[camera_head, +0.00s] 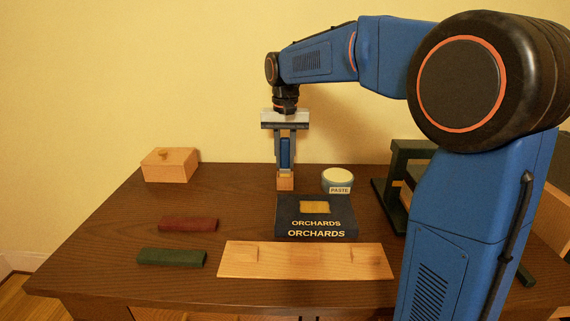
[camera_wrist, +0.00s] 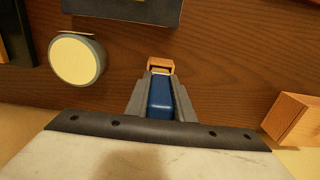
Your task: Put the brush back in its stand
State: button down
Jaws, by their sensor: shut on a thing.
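My gripper (camera_head: 285,168) points straight down over the back middle of the desk, shut on the blue brush (camera_head: 285,152). The brush stands upright between the fingers, which also show on both sides of it in the wrist view (camera_wrist: 160,82). A small wooden stand (camera_head: 285,184) is right below the brush, behind the dark books. It also shows just beyond the fingertips in the wrist view (camera_wrist: 161,64). A pale part of the brush shows at the stand's top. I cannot tell whether the brush's lower end is inside the stand or just above it.
A paste jar (camera_head: 338,181) stands close to the right of the stand. Books marked ORCHARDS (camera_head: 316,219) lie in front. A lidded wooden box (camera_head: 169,165) is at the back left. Red (camera_head: 188,224) and green (camera_head: 171,257) bars, a wooden board (camera_head: 270,262) and a dark green frame (camera_head: 396,205) surround.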

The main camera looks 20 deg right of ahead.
aim_at(285, 138)
jog(key=shift+f, duration=0.85)
jog(key=shift+f, duration=0.15)
jog(key=c, duration=1.5)
grip_release()
jog(key=shift+c, duration=0.2)
notch_tip(285, 138, up, 12)
jog(key=shift+f, duration=0.1)
jog(key=shift+r, duration=0.25)
